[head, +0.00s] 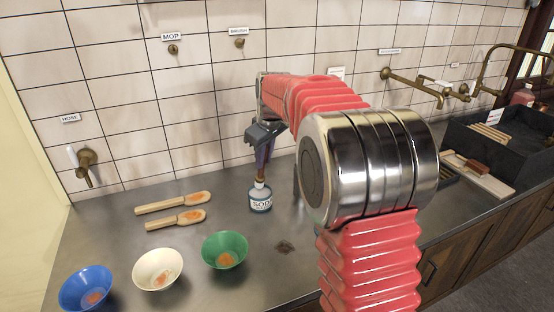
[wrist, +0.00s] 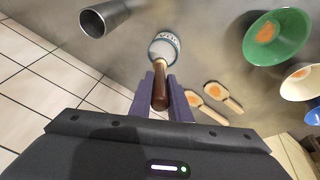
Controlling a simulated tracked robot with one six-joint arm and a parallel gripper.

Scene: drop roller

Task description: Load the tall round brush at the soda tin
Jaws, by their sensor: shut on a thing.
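The soda tin (head: 260,199) is a small white and blue-grey pot lettered SODA, standing on the steel counter; it also shows in the wrist view (wrist: 165,46). My gripper (head: 263,157) is above it, fingers pointing down. In the wrist view my gripper (wrist: 160,82) is shut on the brown handle of the brush (wrist: 160,96). The brush's lower end (head: 260,176) meets the mouth of the tin; its bristles are hidden, and I cannot tell how deep it goes.
Two wooden scoop-like pieces (head: 174,203) with orange patches lie left of the tin. Blue (head: 72,296), cream (head: 140,278) and green (head: 208,251) bowls stand in front. A metal cup (wrist: 105,17) stands near the tin. The tiled wall (head: 120,120) rises behind. A dark sink (head: 505,140) is far right.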

